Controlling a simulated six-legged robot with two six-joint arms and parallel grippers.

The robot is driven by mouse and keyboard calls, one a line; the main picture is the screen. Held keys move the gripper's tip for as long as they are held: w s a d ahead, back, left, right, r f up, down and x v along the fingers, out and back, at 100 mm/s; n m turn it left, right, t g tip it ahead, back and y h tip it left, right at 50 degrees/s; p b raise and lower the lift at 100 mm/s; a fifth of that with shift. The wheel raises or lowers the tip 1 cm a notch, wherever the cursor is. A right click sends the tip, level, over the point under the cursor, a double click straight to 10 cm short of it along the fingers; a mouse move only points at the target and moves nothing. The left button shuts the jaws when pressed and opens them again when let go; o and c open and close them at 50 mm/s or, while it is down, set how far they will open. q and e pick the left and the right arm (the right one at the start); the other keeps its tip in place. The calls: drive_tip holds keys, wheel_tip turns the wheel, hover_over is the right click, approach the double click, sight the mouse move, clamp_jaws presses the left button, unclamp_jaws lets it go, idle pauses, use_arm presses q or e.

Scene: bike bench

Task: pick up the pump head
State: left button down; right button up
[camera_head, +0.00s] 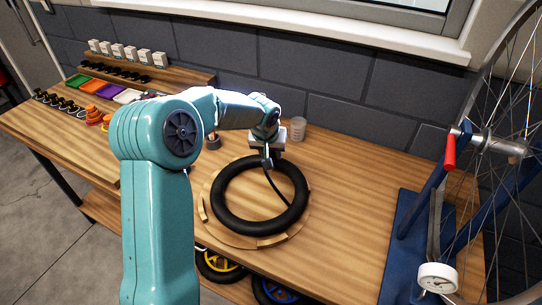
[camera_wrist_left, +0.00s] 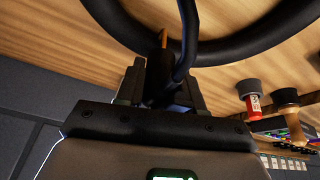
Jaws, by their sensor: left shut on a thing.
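My left gripper (camera_head: 268,158) is over the back part of the black tyre (camera_head: 221,196), pointing down. In the left wrist view its two fingers (camera_wrist_left: 160,78) are shut on the dark pump head, which is mostly hidden between them. A black hose (camera_head: 277,190) runs from the gripper down across the tyre's open middle. The hose also shows in the left wrist view (camera_wrist_left: 188,40), passing close by the fingers. The tyre lies flat on a round wooden stand (camera_head: 205,210). My right gripper is not in view.
A clear cup (camera_head: 298,129) stands behind the gripper. A blue wheel stand (camera_head: 402,245) with a red handle (camera_head: 449,152), a dial gauge (camera_head: 438,278) and a spoked wheel fills the right. Coloured trays (camera_head: 110,92) sit at the far left. The bench right of the tyre is clear.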

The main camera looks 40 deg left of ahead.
use_arm(q)
wheel_tip(320, 180, up, 18)
idle(1.0)
